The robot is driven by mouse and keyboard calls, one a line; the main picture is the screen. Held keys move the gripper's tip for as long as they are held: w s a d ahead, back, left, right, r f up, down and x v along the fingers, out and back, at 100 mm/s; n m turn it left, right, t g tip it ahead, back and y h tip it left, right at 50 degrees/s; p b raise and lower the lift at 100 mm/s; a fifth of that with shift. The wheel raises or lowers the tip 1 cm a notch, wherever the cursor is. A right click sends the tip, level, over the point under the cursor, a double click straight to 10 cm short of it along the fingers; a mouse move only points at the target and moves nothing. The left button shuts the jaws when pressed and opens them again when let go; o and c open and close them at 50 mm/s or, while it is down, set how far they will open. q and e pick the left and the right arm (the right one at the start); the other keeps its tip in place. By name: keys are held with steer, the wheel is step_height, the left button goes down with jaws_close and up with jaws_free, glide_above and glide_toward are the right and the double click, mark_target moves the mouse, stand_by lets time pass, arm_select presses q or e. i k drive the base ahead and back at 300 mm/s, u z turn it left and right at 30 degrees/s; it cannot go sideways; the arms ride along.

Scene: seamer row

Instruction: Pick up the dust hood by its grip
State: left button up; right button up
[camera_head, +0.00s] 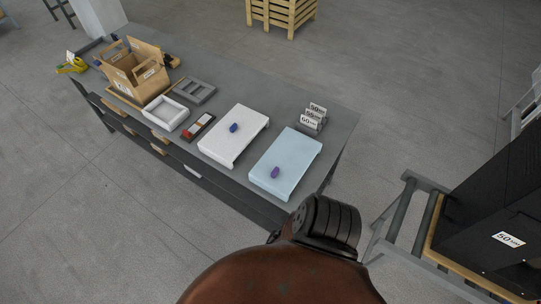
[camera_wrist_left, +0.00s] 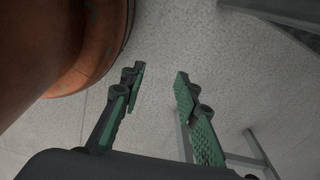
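Two low, flat hood-like covers lie side by side on the table, each with a purple grip on top. One is white (camera_head: 247,141), with its grip (camera_head: 234,127) near the middle. The other is pale blue (camera_head: 294,152), with its grip (camera_head: 275,173) toward the near side. I cannot tell which is the dust hood. My left gripper (camera_wrist_left: 160,73) is open and empty in the left wrist view, with only grey floor between its fingers. Neither gripper shows in the head view, and my right gripper is in no view.
The grey table (camera_head: 233,88) also holds a brown carton (camera_head: 150,86), a white tray (camera_head: 166,126), a grey frame (camera_head: 197,91), a dark tray (camera_head: 191,135) and several labelled cards (camera_head: 309,121). A large black box (camera_head: 492,200) stands on a frame at right. A wooden crate (camera_head: 281,14) is behind.

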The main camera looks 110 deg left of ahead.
mark_target(279, 171)
steer(key=k, duration=1.4)
steer(key=u, duration=1.4)
